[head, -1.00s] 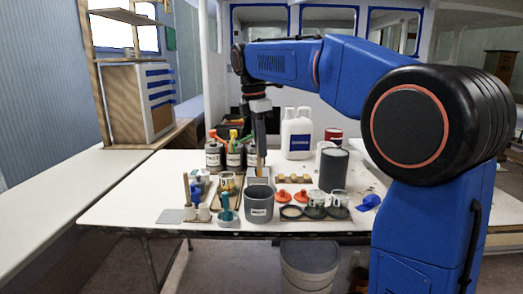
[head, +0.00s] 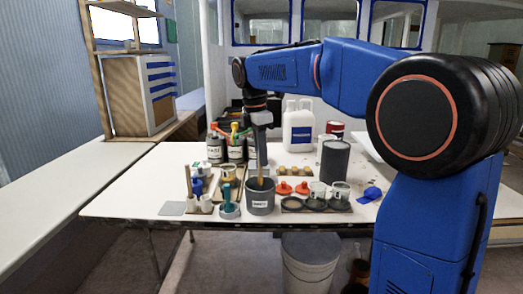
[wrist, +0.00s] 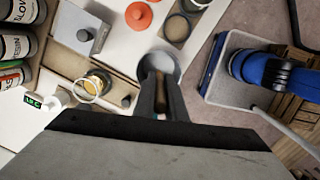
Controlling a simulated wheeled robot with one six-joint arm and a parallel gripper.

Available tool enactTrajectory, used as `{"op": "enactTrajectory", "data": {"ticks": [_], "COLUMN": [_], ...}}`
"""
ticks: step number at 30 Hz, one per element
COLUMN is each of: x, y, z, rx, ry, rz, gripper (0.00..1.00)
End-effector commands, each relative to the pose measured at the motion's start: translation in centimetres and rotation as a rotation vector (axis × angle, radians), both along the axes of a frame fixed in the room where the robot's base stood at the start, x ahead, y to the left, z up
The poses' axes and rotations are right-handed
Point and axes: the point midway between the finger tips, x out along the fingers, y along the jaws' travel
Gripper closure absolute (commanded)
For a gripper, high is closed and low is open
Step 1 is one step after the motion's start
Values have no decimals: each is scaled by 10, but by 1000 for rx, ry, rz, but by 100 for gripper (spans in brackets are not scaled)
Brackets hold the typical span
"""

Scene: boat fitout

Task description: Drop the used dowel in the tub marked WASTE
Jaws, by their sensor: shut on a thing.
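My gripper (head: 262,174) points down, shut on a thin brown dowel (head: 260,182). The dowel also shows between the fingers in the wrist view (wrist: 160,88). Its lower end is inside the mouth of a dark grey tub (head: 260,203), hidden by the front wall. The tub has a white label on its front, too small to read surely. In the wrist view the tub's pale rim (wrist: 172,60) surrounds the dowel and fingertips.
A teal-handled tool (head: 228,196) stands in a holder just left of the tub. Orange lids (head: 284,188) and small jars (head: 318,192) sit to its right. Bottles (head: 235,148) and a white jug (head: 298,128) stand behind. A grey cylinder (head: 335,161) stands at right.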

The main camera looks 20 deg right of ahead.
Motion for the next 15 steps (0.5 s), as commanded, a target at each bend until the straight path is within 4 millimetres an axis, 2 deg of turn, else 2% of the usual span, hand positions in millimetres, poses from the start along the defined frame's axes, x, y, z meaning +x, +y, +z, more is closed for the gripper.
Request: {"op": "enactTrajectory", "data": {"ticks": [15], "x": [0], "y": [0], "z": [-25], "rx": [0], "ry": [-1], "rz": [0], "gripper": [100]}}
